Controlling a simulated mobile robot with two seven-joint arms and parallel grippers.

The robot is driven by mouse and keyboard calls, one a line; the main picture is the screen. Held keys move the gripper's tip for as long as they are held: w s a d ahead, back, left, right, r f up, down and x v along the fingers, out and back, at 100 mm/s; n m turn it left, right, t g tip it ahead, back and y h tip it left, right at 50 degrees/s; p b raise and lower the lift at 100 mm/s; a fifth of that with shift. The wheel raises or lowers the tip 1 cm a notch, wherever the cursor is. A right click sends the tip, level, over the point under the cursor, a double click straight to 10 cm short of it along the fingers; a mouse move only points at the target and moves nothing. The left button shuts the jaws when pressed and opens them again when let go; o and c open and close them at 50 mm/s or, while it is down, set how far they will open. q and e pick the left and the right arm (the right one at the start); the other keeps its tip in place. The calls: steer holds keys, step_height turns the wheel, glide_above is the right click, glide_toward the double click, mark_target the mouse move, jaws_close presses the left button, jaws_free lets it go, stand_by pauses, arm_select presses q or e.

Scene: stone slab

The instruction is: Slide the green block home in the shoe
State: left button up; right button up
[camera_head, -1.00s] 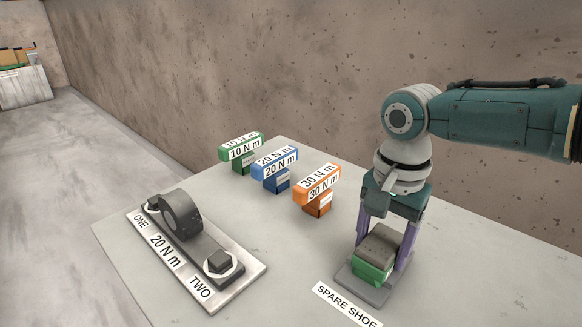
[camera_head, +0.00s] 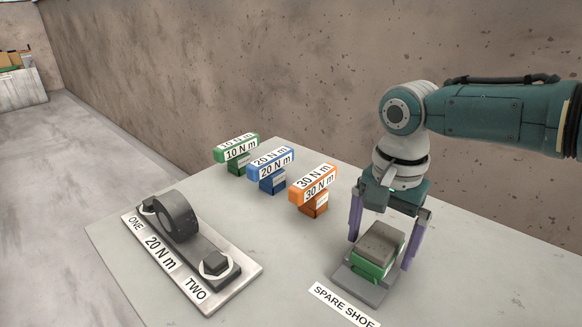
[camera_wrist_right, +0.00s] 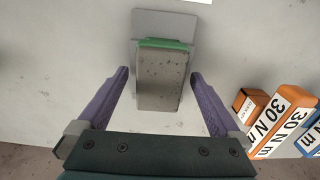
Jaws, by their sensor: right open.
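The green block (camera_head: 366,271) sits at the grey spare shoe (camera_head: 359,287) on the slab, with a grey-brown speckled top part (camera_head: 381,240) over it. In the right wrist view the green shows as a thin strip (camera_wrist_right: 165,43) at the far end of the speckled part (camera_wrist_right: 160,82), and the shoe's plate (camera_wrist_right: 186,28) reaches beyond it. I cannot tell how fully the block is seated. My right gripper (camera_head: 384,255) is open, with a purple finger on each side of the block, apart from it in the right wrist view (camera_wrist_right: 163,80). My left gripper is out of view.
Green (camera_head: 236,150), blue (camera_head: 271,163) and orange (camera_head: 313,184) torque-marked pieces stand on the slab (camera_head: 262,235) behind and left of the shoe. A plate labelled ONE, 20 N m, TWO (camera_head: 171,272) lies front left. A concrete wall (camera_head: 250,65) rises behind.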

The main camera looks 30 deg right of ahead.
mark_target(381, 238)
step_height(381, 238, up, 9)
steer(key=p, duration=0.2)
steer(key=shift+f+p, duration=0.1)
steer(key=shift+p, duration=0.25)
steer(key=shift+r, duration=0.6)
steer(key=shift+a, duration=0.1)
